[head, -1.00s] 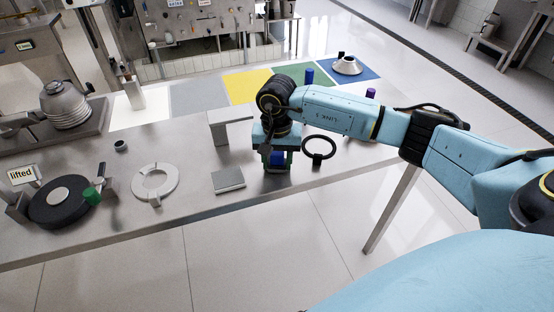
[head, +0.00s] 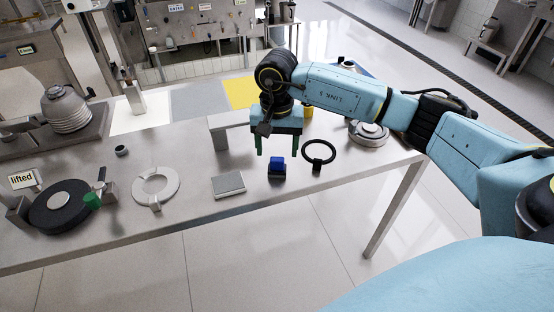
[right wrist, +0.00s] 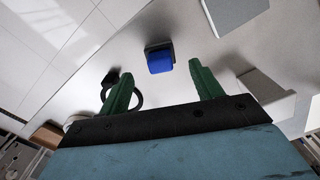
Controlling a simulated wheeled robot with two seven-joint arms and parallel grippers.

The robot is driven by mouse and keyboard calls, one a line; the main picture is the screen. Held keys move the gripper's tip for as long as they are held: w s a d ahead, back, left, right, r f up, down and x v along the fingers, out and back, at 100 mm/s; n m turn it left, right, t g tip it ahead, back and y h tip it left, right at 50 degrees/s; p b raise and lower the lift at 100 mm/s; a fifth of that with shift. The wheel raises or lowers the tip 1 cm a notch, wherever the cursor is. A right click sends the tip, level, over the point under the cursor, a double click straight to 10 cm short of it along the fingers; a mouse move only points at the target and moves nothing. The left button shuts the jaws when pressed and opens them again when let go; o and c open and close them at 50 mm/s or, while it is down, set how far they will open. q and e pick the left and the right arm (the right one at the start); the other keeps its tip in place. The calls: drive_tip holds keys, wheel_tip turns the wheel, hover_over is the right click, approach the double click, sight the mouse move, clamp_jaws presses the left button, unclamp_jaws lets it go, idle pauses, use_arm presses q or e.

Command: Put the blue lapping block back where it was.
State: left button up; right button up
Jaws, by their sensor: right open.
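The blue lapping block (head: 277,167), blue on top with a dark base, sits on the steel table between a flat grey plate (head: 229,184) and a black ring (head: 319,151). My right gripper (head: 277,152) hangs just above it, its green fingers spread and pointing down. In the right wrist view the block (right wrist: 160,60) lies beyond the open fingertips (right wrist: 162,68), apart from both fingers. Nothing is held. My left gripper is not in view.
A grey bracket (head: 218,137) stands behind the plate, close to my gripper. A white ring (head: 155,186) and a black disc (head: 60,203) lie to the left. A round metal part (head: 369,133) stands at the right. The table's front edge is close to the block.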

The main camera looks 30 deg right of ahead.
sight(277, 160)
drive_tip(key=shift+r, duration=2.75)
